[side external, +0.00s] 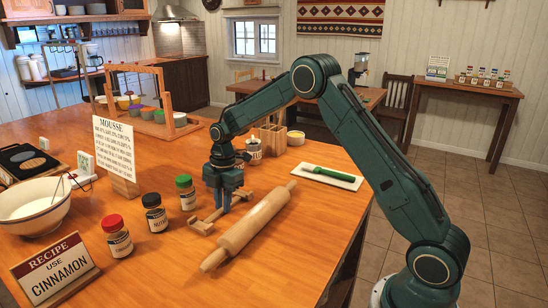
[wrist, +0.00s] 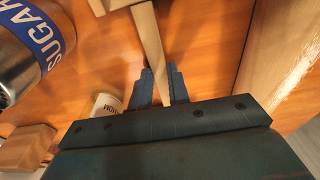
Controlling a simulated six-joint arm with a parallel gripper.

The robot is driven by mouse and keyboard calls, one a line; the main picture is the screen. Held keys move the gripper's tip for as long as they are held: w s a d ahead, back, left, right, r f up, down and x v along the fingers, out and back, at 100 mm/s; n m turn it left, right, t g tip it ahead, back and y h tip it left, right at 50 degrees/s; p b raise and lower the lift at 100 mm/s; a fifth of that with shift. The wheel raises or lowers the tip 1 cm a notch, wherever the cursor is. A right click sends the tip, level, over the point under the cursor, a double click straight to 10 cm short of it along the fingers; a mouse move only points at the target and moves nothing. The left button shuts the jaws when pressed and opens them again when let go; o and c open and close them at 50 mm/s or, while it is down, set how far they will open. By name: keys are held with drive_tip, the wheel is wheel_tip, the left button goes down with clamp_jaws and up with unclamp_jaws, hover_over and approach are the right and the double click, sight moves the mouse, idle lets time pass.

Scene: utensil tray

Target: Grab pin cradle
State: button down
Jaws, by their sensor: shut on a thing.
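The pin cradle (side external: 201,227) is a light wooden piece with a narrow bar and a block at its near left end. It sits low at the table top, just left of the rolling pin (side external: 248,226). My gripper (side external: 222,207) points down over the middle of the cradle and is shut on its bar. In the wrist view the bar (wrist: 148,38) runs down between the two fingers (wrist: 159,78), and an end block (wrist: 118,3) shows at the top edge. The lower part of the bar is hidden by my gripper. I cannot tell whether the cradle touches the table.
Red-capped (side external: 117,236), black-capped (side external: 154,212) and green-capped (side external: 186,192) jars stand to the left. A recipe sign (side external: 54,270) reads "use cinnamon". A mousse sign (side external: 116,150), a bowl (side external: 30,207) and a white board (side external: 328,178) with a green-handled tool are nearby.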

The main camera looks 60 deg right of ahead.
wheel_tip(320, 180, up, 10)
idle(0.7)
idle(0.5)
